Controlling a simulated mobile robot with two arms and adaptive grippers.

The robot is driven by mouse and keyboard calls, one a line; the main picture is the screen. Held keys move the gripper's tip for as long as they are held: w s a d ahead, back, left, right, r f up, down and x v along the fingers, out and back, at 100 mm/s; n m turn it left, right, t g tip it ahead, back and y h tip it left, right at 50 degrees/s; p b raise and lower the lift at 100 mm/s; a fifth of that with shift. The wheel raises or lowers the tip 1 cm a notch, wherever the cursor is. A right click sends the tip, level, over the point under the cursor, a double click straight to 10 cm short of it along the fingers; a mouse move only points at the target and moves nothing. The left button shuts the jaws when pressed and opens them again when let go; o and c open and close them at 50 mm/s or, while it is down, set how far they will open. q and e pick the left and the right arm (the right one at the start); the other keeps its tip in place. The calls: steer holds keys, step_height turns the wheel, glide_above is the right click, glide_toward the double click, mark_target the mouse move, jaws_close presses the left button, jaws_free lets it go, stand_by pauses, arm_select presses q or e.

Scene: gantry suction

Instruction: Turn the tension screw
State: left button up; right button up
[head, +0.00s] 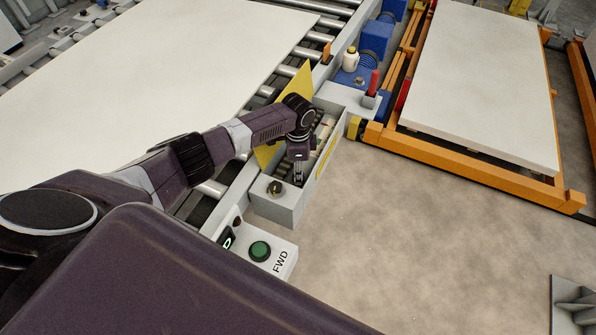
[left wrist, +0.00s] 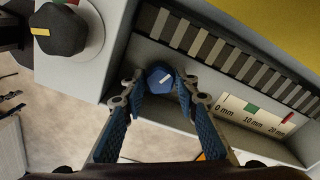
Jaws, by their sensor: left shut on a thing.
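The tension screw (left wrist: 159,79) shows in the left wrist view as a blue hexagonal head with a small white mark. My left gripper (left wrist: 160,84) is shut on it, with one fingertip on either side of the head. In the head view my left gripper (head: 299,178) points down into the grey open housing (head: 285,213), and the screw cannot be made out there. Beside the screw is a white scale (left wrist: 252,118) marked 0 mm, 10 mm and 20 mm, with a green band and a red mark. My right gripper is not in view.
A raised yellow panel (head: 294,88) stands beside my left wrist. A dark knob (left wrist: 61,30) with a yellow mark sits near the screw. A green FWD button (head: 260,251) is in front of the housing. A white board (head: 482,80) lies on an orange frame at right. Floor between is clear.

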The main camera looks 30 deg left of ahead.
arm_select(q)
steer(key=shift+c, duration=0.5)
steer(key=shift+r+n+p, duration=0.1)
steer(key=shift+n+p, duration=0.25)
steer(key=shift+n, duration=0.45)
steer(key=o, duration=1.1)
steer(key=shift+o, duration=0.2)
